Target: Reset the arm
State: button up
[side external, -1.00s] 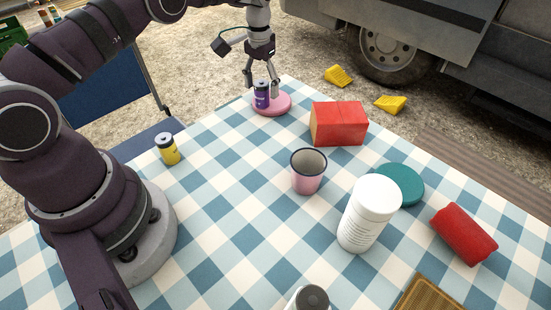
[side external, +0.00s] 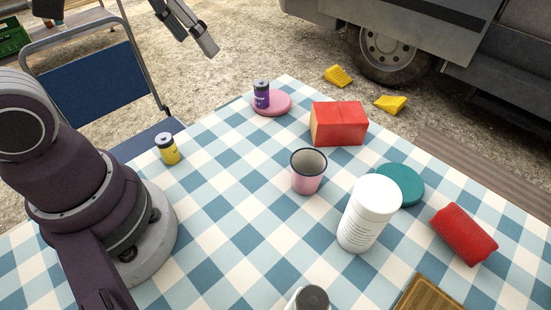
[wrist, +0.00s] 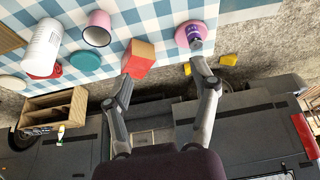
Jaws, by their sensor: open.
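My gripper (side external: 193,36) is open and empty, raised at the top of the side external view, well above and left of the table's far corner. In the wrist view its two fingers (wrist: 165,74) are spread apart with nothing between them. A purple can (side external: 262,95) stands upright on a pink disc (side external: 283,104) at the far corner of the table. The can (wrist: 194,33) and the disc (wrist: 181,37) also show in the wrist view, beyond the right fingertip. The upper part of my arm is out of the side external view.
The checked tablecloth (side external: 236,205) also carries a red block (side external: 340,124), pink cup (side external: 307,178), yellow can (side external: 167,150), white bottle (side external: 367,215), teal disc (side external: 401,184) and red cylinder (side external: 464,234). A blue folding chair (side external: 95,88) stands behind. A van (side external: 470,50) is at the back right.

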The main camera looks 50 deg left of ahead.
jog(key=s, duration=0.1)
jog(key=s+f, duration=0.2)
jog(key=shift+d+t, duration=0.25)
jog(key=shift+t, duration=0.05)
